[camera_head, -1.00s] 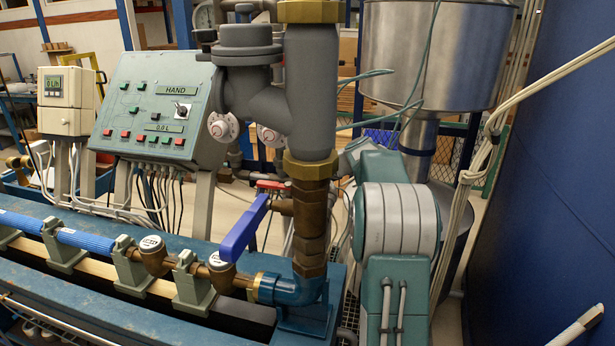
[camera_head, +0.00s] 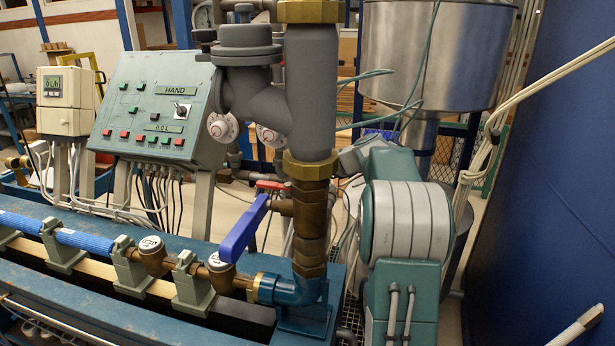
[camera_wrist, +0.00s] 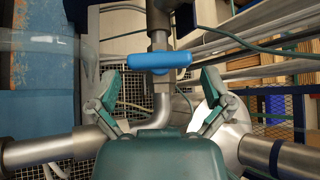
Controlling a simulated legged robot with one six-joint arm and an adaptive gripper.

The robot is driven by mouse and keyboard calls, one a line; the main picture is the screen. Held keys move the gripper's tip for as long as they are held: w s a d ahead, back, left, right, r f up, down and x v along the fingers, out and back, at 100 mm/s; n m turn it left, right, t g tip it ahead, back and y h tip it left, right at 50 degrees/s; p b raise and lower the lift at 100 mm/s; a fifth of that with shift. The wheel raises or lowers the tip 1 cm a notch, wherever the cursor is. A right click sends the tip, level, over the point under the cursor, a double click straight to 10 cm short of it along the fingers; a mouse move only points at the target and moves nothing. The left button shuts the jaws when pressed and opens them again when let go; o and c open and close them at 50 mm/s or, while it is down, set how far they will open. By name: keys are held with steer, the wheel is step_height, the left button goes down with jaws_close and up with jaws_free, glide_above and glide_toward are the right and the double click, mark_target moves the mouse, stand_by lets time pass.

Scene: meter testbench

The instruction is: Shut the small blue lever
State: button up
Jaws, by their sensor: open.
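In the wrist view a short blue lever (camera_wrist: 160,61) lies crosswise on a metal pipe fitting, ahead of my gripper (camera_wrist: 160,78). My gripper's two green and grey fingers are spread apart, one toward each end of the lever. Nothing is between them, and they look apart from the lever; the exact distance is unclear. In the head view a longer dark blue lever (camera_head: 244,228) slants from a brass valve on the upright pipe. I cannot tell whether it is the same lever. My gripper is hidden in the head view.
A thick grey and brass upright pipe (camera_head: 310,100) stands close left of my arm. A steel tank (camera_head: 430,50) is behind it, and a blue wall (camera_head: 550,200) is at right. In the wrist view metal pipes (camera_wrist: 160,105) and a thin cable surround the lever.

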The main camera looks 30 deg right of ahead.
steer(key=v, duration=0.9)
